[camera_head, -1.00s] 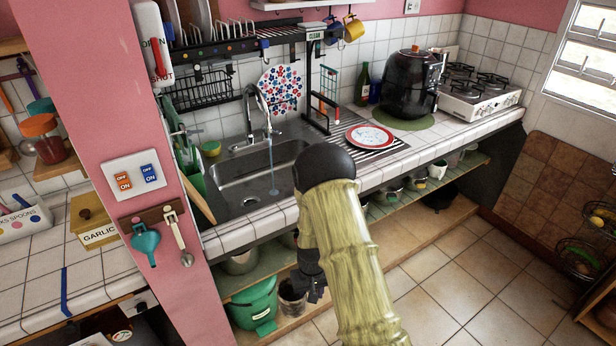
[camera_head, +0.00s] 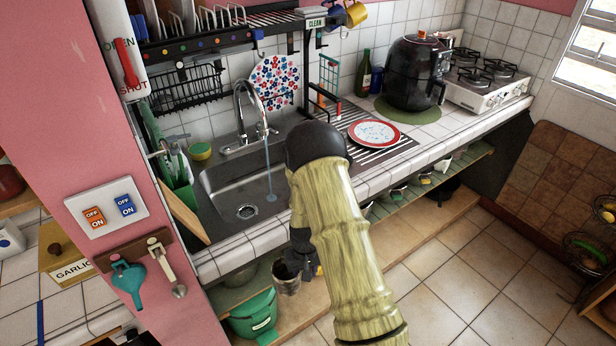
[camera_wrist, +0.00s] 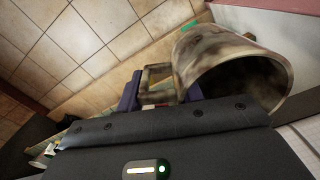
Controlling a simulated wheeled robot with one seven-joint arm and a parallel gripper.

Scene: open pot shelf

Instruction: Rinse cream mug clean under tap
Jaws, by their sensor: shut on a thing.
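The mug (camera_wrist: 222,48) is cream with heavy brown staining. In the wrist view its wide mouth faces right and its handle (camera_wrist: 158,72) sits between the fingers of my gripper (camera_wrist: 160,92), which is shut on it. In the head view the mug (camera_head: 287,278) hangs below the counter edge, in front of the lower shelf, beside my dark gripper (camera_head: 308,262). The tap (camera_head: 240,105) arches over the steel sink (camera_head: 215,182), and a thin stream of water (camera_head: 268,170) falls from it into the basin. My arm hides the sink's right side.
The tiled counter edge (camera_head: 240,248) stands between the mug and the sink. A red-rimmed plate (camera_head: 374,134) lies on a striped mat to the right. A wooden board (camera_head: 183,212) leans at the sink's left. A green bin (camera_head: 252,318) stands below.

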